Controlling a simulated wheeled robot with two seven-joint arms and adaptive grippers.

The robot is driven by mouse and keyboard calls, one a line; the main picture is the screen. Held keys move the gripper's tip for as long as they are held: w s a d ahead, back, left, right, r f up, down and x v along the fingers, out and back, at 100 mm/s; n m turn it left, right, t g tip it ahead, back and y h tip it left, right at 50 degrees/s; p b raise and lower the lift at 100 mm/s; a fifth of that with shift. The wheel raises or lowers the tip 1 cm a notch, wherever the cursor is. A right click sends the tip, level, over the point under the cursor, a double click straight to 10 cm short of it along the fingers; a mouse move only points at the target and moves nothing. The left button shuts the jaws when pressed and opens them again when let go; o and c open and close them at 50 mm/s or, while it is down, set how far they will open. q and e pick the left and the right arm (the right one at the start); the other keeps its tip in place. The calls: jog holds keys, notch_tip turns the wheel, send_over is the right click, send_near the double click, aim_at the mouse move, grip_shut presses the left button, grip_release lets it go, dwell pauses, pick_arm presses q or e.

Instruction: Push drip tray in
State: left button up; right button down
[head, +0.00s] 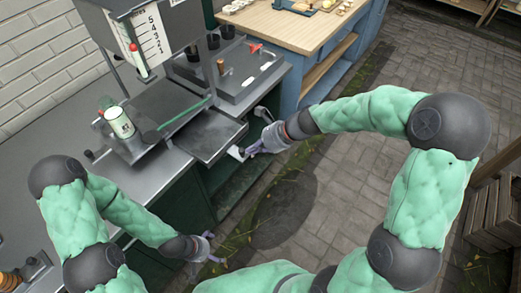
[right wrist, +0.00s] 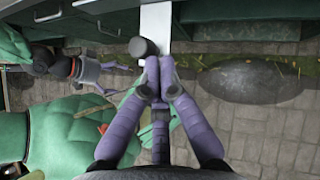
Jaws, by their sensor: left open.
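The dark grey drip tray (head: 208,136) sticks out past the front edge of the counter, below the machine. A pale handle piece (head: 236,153) shows at its front corner. In the right wrist view a white strip (right wrist: 155,22) lies straight ahead of the fingers, with a dark round knob (right wrist: 142,47) beside it. My right gripper (head: 247,151) is at the pale piece; its purple fingertips (right wrist: 158,66) are together at the strip's near end. Whether they touch or pinch it I cannot tell. My left gripper (head: 212,246) is open and empty, low in front of the cabinet.
A machine with a numbered scale (head: 153,37) stands over the counter. A green-labelled cup (head: 119,122) stands left of the tray. A wooden-topped blue bench (head: 285,22) is behind to the right. The paved floor (head: 340,190) is open; wooden crates (head: 494,215) stand at far right.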

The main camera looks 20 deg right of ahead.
aim_at(230, 134)
jog(key=w+a+p, duration=0.2)
jog(key=w+a, duration=0.1)
jog(key=w, duration=0.1)
jog(key=w+a+p, duration=0.3)
jog(key=w, duration=0.1)
jog(key=w+a+p, duration=0.2)
jog(key=w+a, duration=0.2)
jog(key=w, duration=0.1)
jog(key=shift+d+p, duration=0.15)
jog(key=shift+p, duration=0.15)
jog(key=d, duration=0.1)
jog(key=s+d, duration=0.1)
jog(key=s+d+r+p, duration=0.1)
jog(key=d, duration=0.1)
jog(key=p+v, duration=0.2)
jog(key=v, duration=0.7)
jog(key=shift+f, duration=0.1)
